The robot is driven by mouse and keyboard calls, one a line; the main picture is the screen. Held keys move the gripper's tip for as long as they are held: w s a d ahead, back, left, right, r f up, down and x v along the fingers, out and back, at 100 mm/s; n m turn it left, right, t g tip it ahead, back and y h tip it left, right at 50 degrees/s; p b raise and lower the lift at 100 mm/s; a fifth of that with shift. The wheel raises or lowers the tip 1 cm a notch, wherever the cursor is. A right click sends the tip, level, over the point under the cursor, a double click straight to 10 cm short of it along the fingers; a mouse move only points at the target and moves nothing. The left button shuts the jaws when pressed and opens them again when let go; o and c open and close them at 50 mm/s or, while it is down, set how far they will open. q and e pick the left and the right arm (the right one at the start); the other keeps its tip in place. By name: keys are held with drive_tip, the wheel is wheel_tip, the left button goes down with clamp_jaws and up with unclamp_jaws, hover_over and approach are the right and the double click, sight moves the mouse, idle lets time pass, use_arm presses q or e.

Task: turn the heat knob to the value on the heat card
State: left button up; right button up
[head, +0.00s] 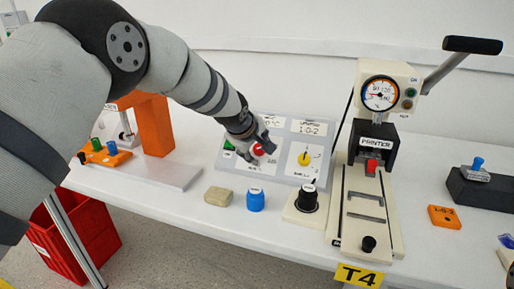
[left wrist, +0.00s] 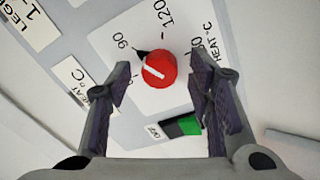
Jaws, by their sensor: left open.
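The red heat knob (left wrist: 158,70) has a white line across it, and a black tip sticks out beside it on the 90 side. The dial plate shows 90 and 120; other marks are partly covered. My left gripper (left wrist: 160,80) is open, with one finger on each side of the knob; I cannot tell whether they touch it. In the head view the left gripper (head: 260,143) is over the red knob (head: 258,150) on the tilted grey panel. The heat card (head: 271,123) is partly hidden by the gripper; its value is not fully readable. My right gripper is not in view.
A yellow knob (head: 304,158) sits right of the red one, under a card reading 1-0-2 (head: 310,128). A green switch (left wrist: 182,127) is close to the fingers. A blue cap (head: 256,201), black knob (head: 307,200) and printer press (head: 376,150) stand nearby.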

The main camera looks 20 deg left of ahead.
use_arm(q)
clamp_jaws()
drive_tip(key=shift+m, duration=0.3)
drive_tip(key=shift+r+m, duration=0.1)
drive_tip(key=shift+m, duration=0.8)
drive_tip(key=m, duration=0.3)
drive_tip(key=shift+m+p, duration=0.3)
drive_tip(key=m, duration=0.5)
drive_tip(key=shift+m, duration=0.4)
